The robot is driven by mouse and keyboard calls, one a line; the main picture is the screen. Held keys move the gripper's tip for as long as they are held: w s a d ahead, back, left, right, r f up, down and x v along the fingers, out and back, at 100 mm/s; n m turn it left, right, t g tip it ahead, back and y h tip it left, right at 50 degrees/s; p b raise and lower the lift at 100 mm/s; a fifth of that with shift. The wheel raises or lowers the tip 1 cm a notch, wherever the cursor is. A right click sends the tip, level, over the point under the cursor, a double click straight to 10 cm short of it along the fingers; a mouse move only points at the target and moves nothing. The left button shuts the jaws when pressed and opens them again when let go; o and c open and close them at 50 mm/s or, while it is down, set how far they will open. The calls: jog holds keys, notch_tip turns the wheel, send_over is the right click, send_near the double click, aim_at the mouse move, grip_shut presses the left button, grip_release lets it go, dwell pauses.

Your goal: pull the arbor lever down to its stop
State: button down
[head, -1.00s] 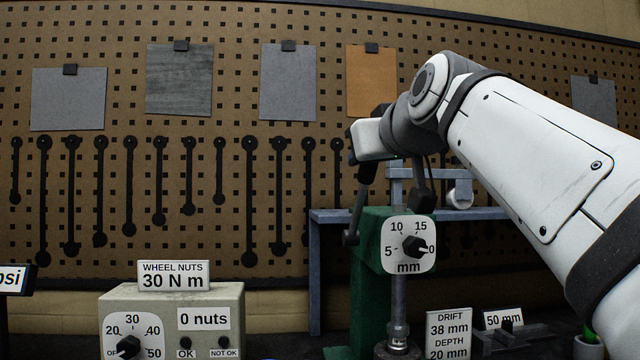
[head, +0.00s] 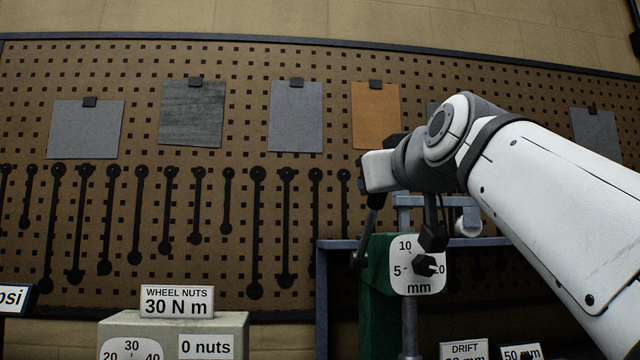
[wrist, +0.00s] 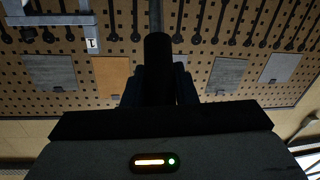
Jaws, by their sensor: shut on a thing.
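The arbor press is green (head: 379,310), with a white millimetre dial (head: 403,284) on its front. Its lever (head: 371,222) is a slim dark bar at the left of the dial, steep and leaning slightly, with its upper end at my gripper. My gripper (head: 377,192) is shut on the lever's black grip. In the wrist view the thick black grip (wrist: 158,70) sits between the fingers, and a thinner rod runs on from it. A dark block (head: 432,238) hangs over the dial's upper right and covers the 15 mark. The pointer's exact reading is unclear.
A blue-grey frame (head: 322,290) stands behind the press. The wheel nuts box (head: 225,322) is at lower left, with signs at lower right. A pegboard (head: 230,110) with hanging tools and sheets fills the back. My arm covers the right side.

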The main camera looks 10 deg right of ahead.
jog(key=c, duration=1.6)
grip_release()
jog(key=shift+f, duration=0.3)
jog(key=shift+o, duration=1)
jog(key=shift+s+a+r, duration=0.1)
jog(key=shift+s, duration=0.1)
jog(key=shift+o, duration=1.2)
jog(key=shift+w, duration=0.1)
jog(key=shift+r, duration=0.1)
notch_tip(320, 180, up, 10)
jog(key=p, duration=0.5)
